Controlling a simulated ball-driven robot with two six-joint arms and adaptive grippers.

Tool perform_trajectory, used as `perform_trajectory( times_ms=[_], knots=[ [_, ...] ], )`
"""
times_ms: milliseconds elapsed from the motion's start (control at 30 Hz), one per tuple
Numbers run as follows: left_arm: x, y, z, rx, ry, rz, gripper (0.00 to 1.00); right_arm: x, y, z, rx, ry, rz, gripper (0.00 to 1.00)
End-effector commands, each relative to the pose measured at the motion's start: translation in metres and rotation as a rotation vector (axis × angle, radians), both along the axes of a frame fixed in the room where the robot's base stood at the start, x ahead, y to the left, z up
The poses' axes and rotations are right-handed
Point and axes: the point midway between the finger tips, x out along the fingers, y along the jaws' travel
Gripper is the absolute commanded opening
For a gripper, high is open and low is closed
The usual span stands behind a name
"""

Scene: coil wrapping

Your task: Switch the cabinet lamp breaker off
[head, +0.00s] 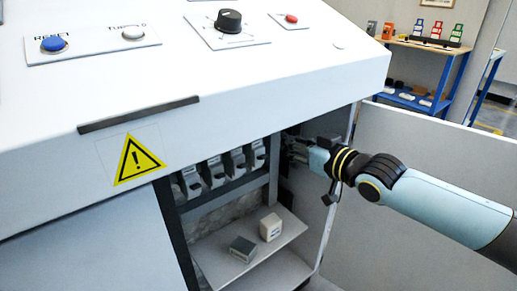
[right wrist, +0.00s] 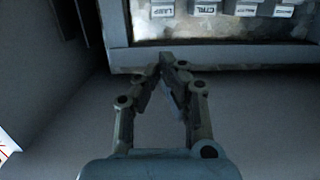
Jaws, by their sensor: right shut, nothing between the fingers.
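A row of grey breakers (head: 214,172) sits inside the open cabinet under the sloped panel. In the right wrist view their white labels show at the top edge; the leftmost one appears to read LAMP (right wrist: 163,11), and the one beside it reads CTRL (right wrist: 205,9). The lamp breaker's lever position cannot be made out. My right gripper (head: 290,146) reaches into the cabinet from the right, beside the right end of the row. In the right wrist view my right gripper (right wrist: 167,60) is shut and empty, its tips below the LAMP label and apparently apart from it. My left gripper is out of view.
The cabinet's frame bar (right wrist: 140,59) runs below the breakers. A shelf (head: 225,262) holds a dark grey block (head: 242,249) and a beige block (head: 270,227). The open door (head: 440,165) stands at the right. The panel's lower edge (head: 300,97) overhangs the opening.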

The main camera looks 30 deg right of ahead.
Motion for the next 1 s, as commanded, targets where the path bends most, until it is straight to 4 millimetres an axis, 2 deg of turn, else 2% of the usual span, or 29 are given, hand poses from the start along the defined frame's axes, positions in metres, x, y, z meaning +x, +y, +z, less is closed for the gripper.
perform_trajectory(
  times_ms=[233, 367, 533, 667, 767, 867, 1000],
  knots=[
    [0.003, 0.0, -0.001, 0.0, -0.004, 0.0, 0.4, 0.0, 0.0, -0.001, 0.001, 0.001, -0.001, 0.0],
    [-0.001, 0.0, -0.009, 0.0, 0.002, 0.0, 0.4, 0.007, 0.001, -0.005, 0.001, 0.001, -0.002, 0.0],
    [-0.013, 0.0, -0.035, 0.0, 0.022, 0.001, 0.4, 0.029, 0.003, -0.013, 0.002, 0.002, -0.001, 0.0],
    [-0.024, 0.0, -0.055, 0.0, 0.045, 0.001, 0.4, 0.058, 0.005, -0.019, 0.004, 0.002, -0.003, 0.0],
    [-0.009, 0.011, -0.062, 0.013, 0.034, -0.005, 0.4, 0.08, 0.007, -0.021, 0.004, 0.001, -0.002, 0.0],
    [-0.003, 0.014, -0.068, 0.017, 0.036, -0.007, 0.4, 0.1, 0.008, -0.022, 0.006, 0.001, -0.002, 0.0],
    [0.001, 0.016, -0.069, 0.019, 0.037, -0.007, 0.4, 0.088, 0.007, -0.04, 0.0, 0.007, -0.001, 0.0]
  ],
)
